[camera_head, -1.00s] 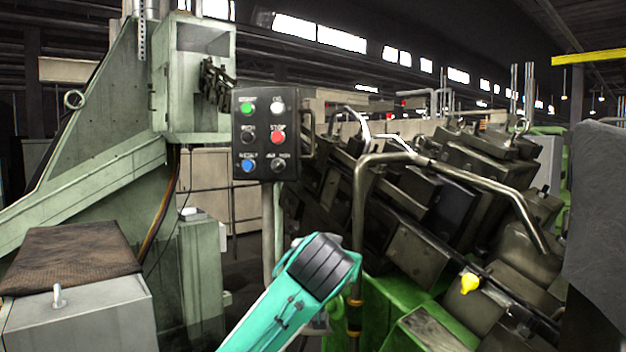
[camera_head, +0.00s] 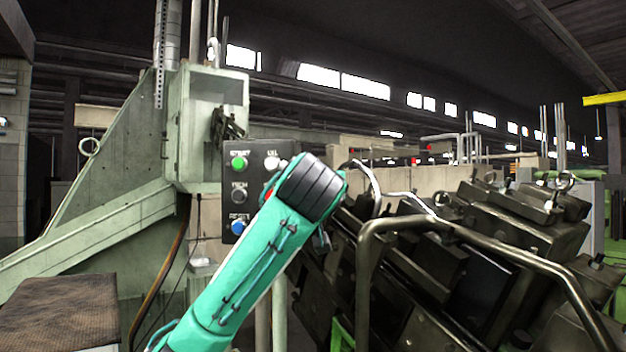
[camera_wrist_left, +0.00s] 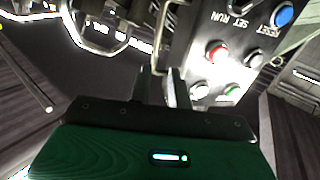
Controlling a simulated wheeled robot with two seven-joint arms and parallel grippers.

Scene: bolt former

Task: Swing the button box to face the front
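The button box (camera_head: 254,178) hangs on a grey post and its button face is turned towards me in the head view. It has green, white, black and blue buttons; my left arm covers its lower right part. In the left wrist view the box (camera_wrist_left: 225,60) shows upside down at the upper right, with a red button. Its metal loop handle (camera_wrist_left: 163,32) runs down beside it towards my left gripper (camera_wrist_left: 161,88). The two fingers stand apart with a narrow gap, and the handle's end lies at or just beyond their tips. I cannot tell whether they touch it. My right gripper is out of view.
A bent metal pipe rail (camera_head: 455,228) and dark machine blocks (camera_head: 500,235) stand right of the box. A green machine frame (camera_head: 130,160) stands on the left. A brown mat (camera_head: 65,305) lies at the lower left.

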